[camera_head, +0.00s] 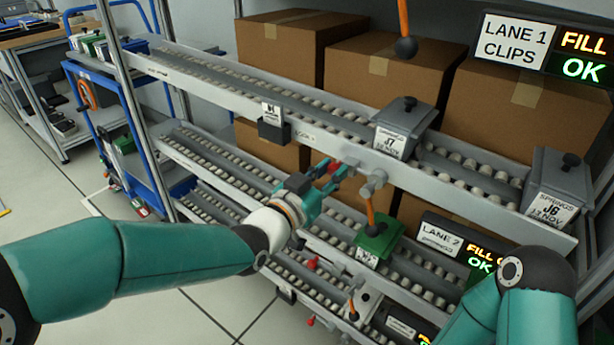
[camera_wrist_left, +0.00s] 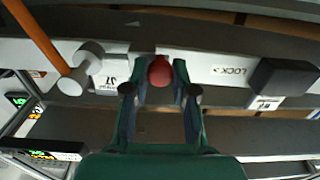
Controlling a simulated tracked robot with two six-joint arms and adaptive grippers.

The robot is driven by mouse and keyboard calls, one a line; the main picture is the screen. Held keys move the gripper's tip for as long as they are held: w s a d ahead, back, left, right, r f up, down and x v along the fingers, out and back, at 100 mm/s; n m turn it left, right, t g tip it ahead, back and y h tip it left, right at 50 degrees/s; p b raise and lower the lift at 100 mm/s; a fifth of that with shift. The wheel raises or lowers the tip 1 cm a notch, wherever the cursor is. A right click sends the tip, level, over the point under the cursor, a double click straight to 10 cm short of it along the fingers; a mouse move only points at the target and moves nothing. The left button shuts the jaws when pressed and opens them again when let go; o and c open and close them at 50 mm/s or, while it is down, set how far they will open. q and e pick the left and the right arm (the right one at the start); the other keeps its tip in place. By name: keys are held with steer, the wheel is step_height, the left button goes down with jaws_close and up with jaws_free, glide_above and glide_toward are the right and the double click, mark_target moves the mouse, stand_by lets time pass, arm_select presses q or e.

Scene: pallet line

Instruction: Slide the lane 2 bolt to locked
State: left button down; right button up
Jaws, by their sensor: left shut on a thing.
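My left gripper (camera_head: 334,174) is at the front rail of the upper roller lane, shut on a red bolt knob (camera_wrist_left: 160,71). The knob sits between its fingers in the left wrist view (camera_wrist_left: 160,92). A LOCK label (camera_wrist_left: 229,71) lies on the rail to the right of the knob in that view, with a gap between them. In the head view the label is on the left side. Another red knob (camera_head: 312,262) shows on the lower rail, apart from the gripper. The lane 2 sign (camera_head: 440,238) hangs lower right. My right gripper is not visible.
A grey fitting with an orange rod (camera_head: 372,190) stands close beside the gripper. A black box (camera_head: 272,126) is on the upper rail. A grey bin (camera_head: 404,122) and a green bin (camera_head: 380,237) sit on the lanes. Cardboard boxes (camera_head: 290,45) stand behind.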

arm_select(q)
steer(key=shift+s+d, duration=0.1)
steer(key=shift+d, duration=0.3)
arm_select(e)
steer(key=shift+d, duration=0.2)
arm_select(q)
steer(key=c, duration=1)
jaws_free()
steer(key=shift+o, duration=0.2)
steer(key=shift+a, duration=0.2)
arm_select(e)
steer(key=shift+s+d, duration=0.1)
arm_select(q)
steer(key=shift+s+a, duration=0.4)
steer(key=v, duration=1)
steer(key=shift+s+a, duration=0.2)
steer(key=shift+s, duration=0.15)
